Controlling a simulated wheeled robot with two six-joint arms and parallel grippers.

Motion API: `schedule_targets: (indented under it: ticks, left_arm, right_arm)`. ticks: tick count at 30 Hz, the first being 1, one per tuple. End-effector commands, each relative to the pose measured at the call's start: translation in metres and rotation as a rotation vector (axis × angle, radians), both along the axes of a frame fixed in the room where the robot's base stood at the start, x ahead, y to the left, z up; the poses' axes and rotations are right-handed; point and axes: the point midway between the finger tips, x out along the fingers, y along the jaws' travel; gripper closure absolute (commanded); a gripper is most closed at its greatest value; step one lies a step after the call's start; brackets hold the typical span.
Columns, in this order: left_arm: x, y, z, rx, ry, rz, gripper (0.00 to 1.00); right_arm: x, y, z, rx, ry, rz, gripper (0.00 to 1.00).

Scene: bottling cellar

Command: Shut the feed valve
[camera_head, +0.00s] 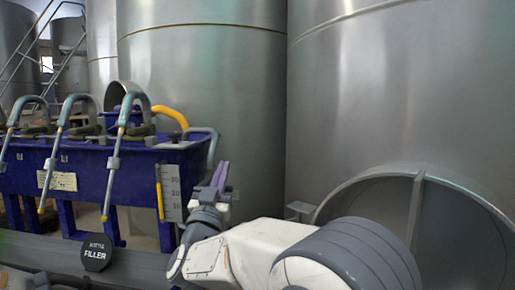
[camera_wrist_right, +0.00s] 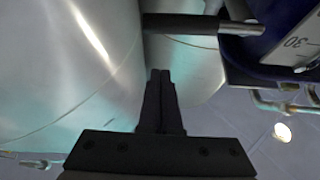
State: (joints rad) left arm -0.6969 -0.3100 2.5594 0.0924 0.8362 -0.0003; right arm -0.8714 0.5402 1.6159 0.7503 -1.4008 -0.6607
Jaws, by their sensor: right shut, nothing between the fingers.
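My right gripper (camera_head: 221,174) is shut and empty, raised at the right end of a blue filler trough (camera_head: 130,163). In the right wrist view its two dark fingers (camera_wrist_right: 160,76) are together and touch nothing that I can see. A dark bar with a bare metal end (camera_wrist_right: 205,22) crosses beyond the fingertips, apart from them. A grey pipe (camera_head: 213,139) bends down at the trough's right end, and a yellow hose (camera_head: 172,114) arches behind it. I cannot tell which part is the feed valve. My left gripper is not in view.
Large steel tanks (camera_head: 205,75) stand close behind, and a round hatch rim (camera_head: 417,200) projects at the right. Several curved filling spouts (camera_head: 112,163) hang along the trough's front. A scale plate (camera_head: 172,194) and a round FILLER sign (camera_head: 96,252) are in front.

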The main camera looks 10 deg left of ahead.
Motion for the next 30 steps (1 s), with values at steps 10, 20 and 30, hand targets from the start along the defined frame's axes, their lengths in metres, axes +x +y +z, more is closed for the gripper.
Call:
schedule_targets:
  ticks: [10, 20, 30]
  left_arm:
    - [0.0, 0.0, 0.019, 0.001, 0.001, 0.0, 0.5]
    - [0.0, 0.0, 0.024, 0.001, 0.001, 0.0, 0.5]
    - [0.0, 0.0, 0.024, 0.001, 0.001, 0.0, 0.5]
  right_arm:
    - [-0.023, -0.071, 0.045, 0.001, -0.001, -0.003, 1.0]
    - [-0.033, -0.099, 0.06, 0.0, 0.001, -0.001, 1.0]
    - [-0.033, -0.1, 0.06, -0.001, 0.001, 0.0, 1.0]
